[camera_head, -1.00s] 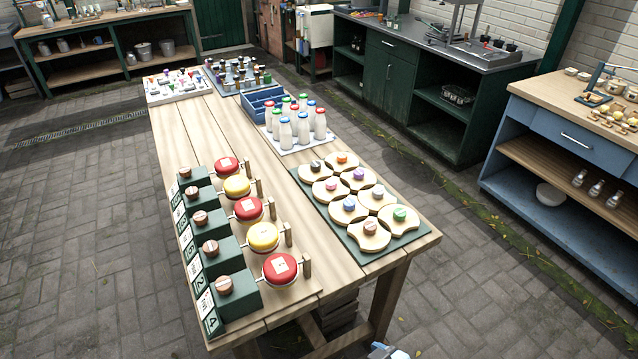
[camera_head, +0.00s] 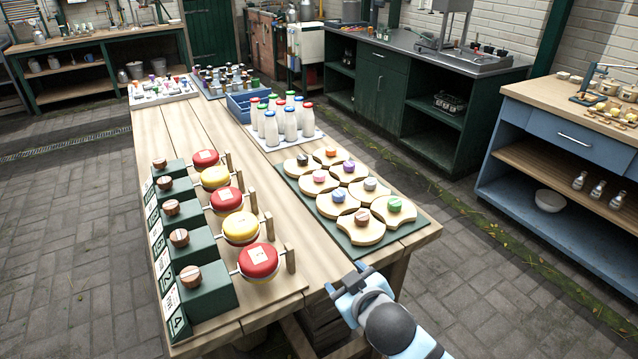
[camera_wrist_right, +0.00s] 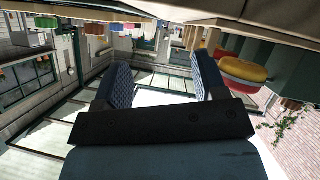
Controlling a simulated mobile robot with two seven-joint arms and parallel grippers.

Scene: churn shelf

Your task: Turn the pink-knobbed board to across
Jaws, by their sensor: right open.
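The pink-knobbed board (camera_head: 311,186) is a pale wooden piece with a pink knob (camera_head: 318,176) on top. It lies among several similar boards on a dark green mat (camera_head: 290,179), in the left column, second from the back. Which way it is turned is hard to tell at this size. My right gripper (camera_head: 346,278) is at the table's front edge, apart from the boards. It is open and empty; its two fingers also show in the right wrist view (camera_wrist_right: 163,82). My left gripper is not in view.
Green blocks with wooden knobs (camera_head: 190,276) and red and yellow discs (camera_head: 258,261) stand left on the table. Milk bottles (camera_head: 290,124) stand behind the mat. A bare table strip (camera_head: 290,225) lies between discs and mat. A blue cabinet (camera_head: 560,185) stands right.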

